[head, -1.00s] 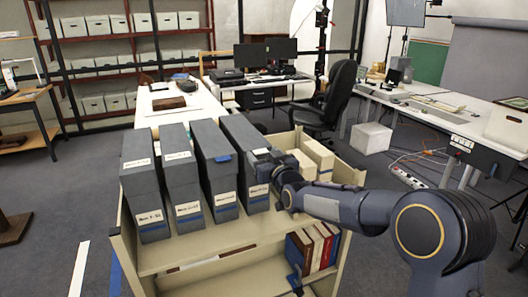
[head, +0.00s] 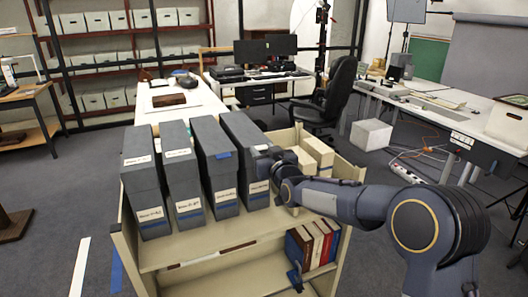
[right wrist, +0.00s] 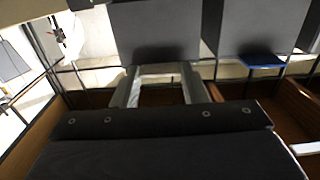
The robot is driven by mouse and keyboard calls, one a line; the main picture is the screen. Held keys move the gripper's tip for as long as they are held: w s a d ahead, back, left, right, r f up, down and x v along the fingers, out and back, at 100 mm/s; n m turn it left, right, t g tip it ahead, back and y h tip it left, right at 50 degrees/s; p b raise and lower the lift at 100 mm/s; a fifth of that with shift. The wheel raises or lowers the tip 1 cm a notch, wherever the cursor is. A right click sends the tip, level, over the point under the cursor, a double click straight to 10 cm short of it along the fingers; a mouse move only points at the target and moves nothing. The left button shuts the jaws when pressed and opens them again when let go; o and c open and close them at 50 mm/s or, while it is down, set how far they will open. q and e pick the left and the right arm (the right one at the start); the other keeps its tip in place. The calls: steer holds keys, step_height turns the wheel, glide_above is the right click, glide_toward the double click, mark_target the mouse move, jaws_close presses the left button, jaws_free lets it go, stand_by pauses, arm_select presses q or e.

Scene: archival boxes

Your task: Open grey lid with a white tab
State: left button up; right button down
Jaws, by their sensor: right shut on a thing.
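Several tall grey archival boxes stand in a row on a cream cart. The rightmost grey box (head: 240,145) has a white label and blue band low on its front. My right gripper (head: 262,161) is at this box's right side in the head view. In the right wrist view, the two pale fingers (right wrist: 160,86) reach a grey lid (right wrist: 155,30), with a pale piece, likely the white tab (right wrist: 160,70), between them. The right gripper is shut on it; the exact contact is hard to see. The neighbouring box has a blue tab (head: 223,155). My left gripper is not in view.
Small cream boxes (head: 318,151) stand on the cart just right of the gripper. Red and cream books (head: 315,243) sit on the lower shelf. The cart's raised right side (head: 346,172) is beneath my forearm. A black chair (head: 333,95) and desks stand behind.

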steer(key=w+a+r+p, duration=0.1)
steer(key=w+r+p, duration=0.2)
steer(key=r+p, duration=0.4)
steer(key=w+a+r+g+p, duration=0.1)
steer(key=w+r+p, duration=0.2)
steer(key=r+p, duration=0.4)
steer(key=shift+w+r, duration=0.3)
steer(key=shift+r, duration=3.15)
steer(key=c, duration=0.9)
jaws_free()
steer(key=shift+o, duration=0.3)
steer(key=shift+f, duration=0.15)
steer(key=shift+s, duration=0.15)
